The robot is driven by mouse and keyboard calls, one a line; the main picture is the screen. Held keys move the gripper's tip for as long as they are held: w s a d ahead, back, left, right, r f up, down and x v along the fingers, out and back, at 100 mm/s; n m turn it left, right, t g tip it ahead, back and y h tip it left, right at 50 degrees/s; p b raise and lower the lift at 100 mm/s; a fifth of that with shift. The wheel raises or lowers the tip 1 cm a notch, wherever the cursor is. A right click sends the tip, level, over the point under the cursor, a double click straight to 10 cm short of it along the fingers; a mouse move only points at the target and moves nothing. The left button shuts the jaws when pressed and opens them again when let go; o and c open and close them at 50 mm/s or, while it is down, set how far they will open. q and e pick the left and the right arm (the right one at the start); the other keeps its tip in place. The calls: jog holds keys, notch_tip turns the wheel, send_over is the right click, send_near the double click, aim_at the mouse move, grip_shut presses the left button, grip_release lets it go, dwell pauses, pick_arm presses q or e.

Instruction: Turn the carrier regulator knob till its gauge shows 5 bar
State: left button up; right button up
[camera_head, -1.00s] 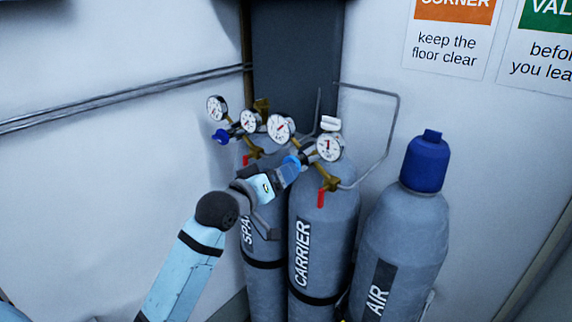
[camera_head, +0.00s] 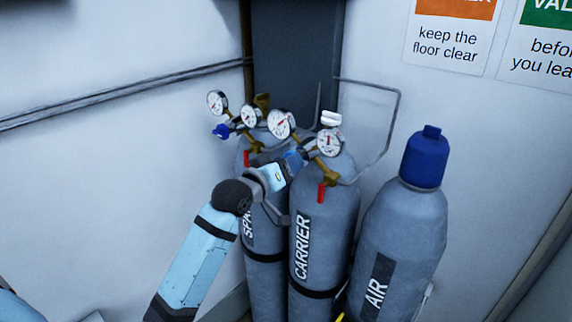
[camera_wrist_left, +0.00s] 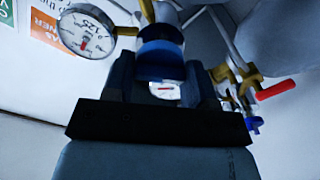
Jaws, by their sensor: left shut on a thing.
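The grey CARRIER cylinder (camera_head: 325,225) stands in the middle of the head view. Its regulator carries two round white gauges, a left one (camera_head: 281,124) and a right one (camera_head: 329,141). Their needles are too small to read surely in bar. My left gripper (camera_head: 297,160) reaches the regulator from the left and is shut on its blue knob, which shows in the left wrist view (camera_wrist_left: 160,65) between the two dark fingers. The fingers hide part of the knob. A gauge with a red needle (camera_wrist_left: 85,33) shows beside it there. My right gripper is out of view.
A neighbouring cylinder (camera_head: 264,280), its label partly hidden, stands left with its own gauges (camera_head: 217,103) and blue knob (camera_head: 221,131). The AIR cylinder (camera_head: 405,240) with blue cap stands right. A red-handled valve (camera_head: 321,192) sits just below the carrier regulator.

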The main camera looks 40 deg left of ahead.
pick_arm(q)
jog(key=shift+m, duration=3)
jog(key=o, duration=0.9)
jog(key=shift+o, duration=0.2)
